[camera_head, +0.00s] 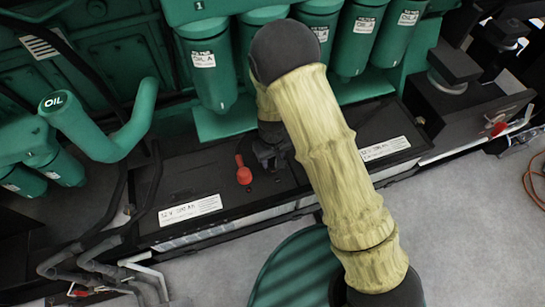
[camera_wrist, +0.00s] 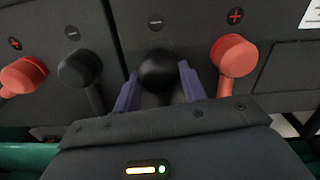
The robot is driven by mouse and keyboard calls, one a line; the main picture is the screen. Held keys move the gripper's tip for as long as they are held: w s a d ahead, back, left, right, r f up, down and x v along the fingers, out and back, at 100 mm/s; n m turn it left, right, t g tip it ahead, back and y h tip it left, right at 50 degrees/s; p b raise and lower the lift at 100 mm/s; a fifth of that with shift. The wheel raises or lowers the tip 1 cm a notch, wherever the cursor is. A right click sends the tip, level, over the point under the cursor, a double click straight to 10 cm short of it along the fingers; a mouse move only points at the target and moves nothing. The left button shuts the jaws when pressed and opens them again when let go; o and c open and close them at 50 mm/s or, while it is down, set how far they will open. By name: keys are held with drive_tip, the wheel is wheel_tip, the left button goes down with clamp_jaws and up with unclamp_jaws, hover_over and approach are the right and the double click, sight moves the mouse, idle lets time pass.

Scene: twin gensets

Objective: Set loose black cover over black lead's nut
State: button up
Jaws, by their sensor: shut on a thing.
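My gripper (camera_wrist: 160,84) is shut on a round black cover (camera_wrist: 157,68), with one purple finger on each side of it. The cover is at the minus mark of a black battery, left of a red cover by a plus mark. I cannot tell whether it is seated or held just above. The black lead's nut is not visible; the cover and fingers hide that spot. In the head view my gripper (camera_head: 270,150) is over the battery tops, mostly behind my arm.
Red covers stand on both sides in the wrist view, right (camera_wrist: 234,56) and left (camera_wrist: 22,76). Another black cover (camera_wrist: 80,68) is at the left battery's minus mark. Green oil filters (camera_head: 208,70) hang close behind my gripper. Grey floor (camera_head: 460,230) is open at the right.

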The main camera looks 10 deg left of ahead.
drive_tip(key=shift+f+b, duration=0.7)
drive_tip(key=shift+f, duration=0.35)
idle(0.5)
drive_tip(key=o, duration=1.3)
drive_tip(key=shift+o, duration=0.2)
drive_tip(key=shift+r, duration=0.15)
drive_tip(key=shift+r+p, duration=2.85)
drive_tip(key=shift+r, duration=0.55)
